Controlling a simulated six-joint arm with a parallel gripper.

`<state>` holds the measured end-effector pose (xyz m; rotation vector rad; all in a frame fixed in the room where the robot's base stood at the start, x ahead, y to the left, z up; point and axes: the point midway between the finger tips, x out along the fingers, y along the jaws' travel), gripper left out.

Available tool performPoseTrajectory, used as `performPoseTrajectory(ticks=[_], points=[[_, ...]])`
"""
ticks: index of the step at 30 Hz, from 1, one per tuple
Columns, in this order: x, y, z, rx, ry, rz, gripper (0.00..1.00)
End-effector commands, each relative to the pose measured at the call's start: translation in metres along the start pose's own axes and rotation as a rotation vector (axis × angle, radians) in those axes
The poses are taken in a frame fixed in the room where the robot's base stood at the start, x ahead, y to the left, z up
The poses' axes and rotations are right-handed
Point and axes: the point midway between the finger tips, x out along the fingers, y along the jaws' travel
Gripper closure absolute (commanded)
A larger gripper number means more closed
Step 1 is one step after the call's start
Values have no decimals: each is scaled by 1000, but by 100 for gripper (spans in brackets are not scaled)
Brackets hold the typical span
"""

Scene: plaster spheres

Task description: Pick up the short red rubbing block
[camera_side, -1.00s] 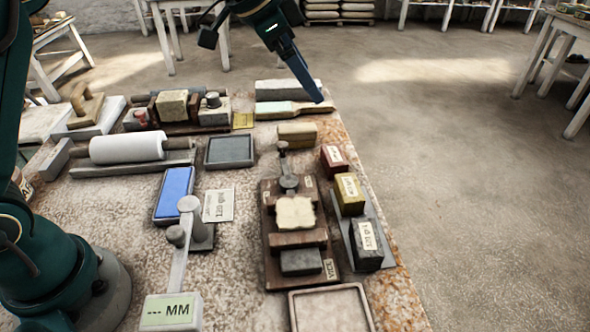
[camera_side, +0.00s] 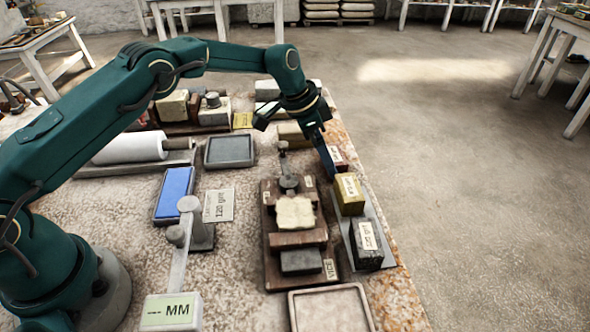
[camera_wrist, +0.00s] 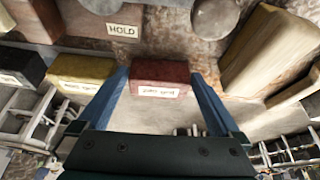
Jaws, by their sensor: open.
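The short red rubbing block (camera_wrist: 160,73) with a pale label shows in the wrist view between my two blue fingers. In the side view the red block (camera_side: 339,157) stands near the table's right edge, partly hidden behind my finger. My gripper (camera_side: 326,158) is tilted downward over it, and its fingers (camera_wrist: 162,88) are apart, one on each side of the block. The left finger is close to the block's left side. I cannot tell whether either finger touches it.
A tan block (camera_side: 293,134) sits behind. Open floor lies right of the table edge.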

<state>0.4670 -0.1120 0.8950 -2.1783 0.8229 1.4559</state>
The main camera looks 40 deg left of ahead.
Motion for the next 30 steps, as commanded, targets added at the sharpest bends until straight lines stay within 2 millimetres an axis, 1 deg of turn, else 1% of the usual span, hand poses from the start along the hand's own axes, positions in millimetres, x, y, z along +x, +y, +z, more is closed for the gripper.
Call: performPoseTrajectory(ticks=[1, 4, 11, 12, 14, 15, 17, 18, 26, 30], points=[[4, 0, 0, 0, -1, 0, 0], [7, 0, 0, 1, 0, 0, 0], [7, 0, 0, 0, 0, 0, 0], [7, 0, 0, 0, 0, 0, 4], [7, 0, 0, 0, 0, 0, 27], [7, 0, 0, 0, 0, 0, 42], [7, 0, 0, 0, 0, 0, 65], [7, 0, 0, 0, 0, 0, 80], [6, 0, -1, 0, 2, -1, 80], [0, 0, -4, 1, 3, -2, 80]])
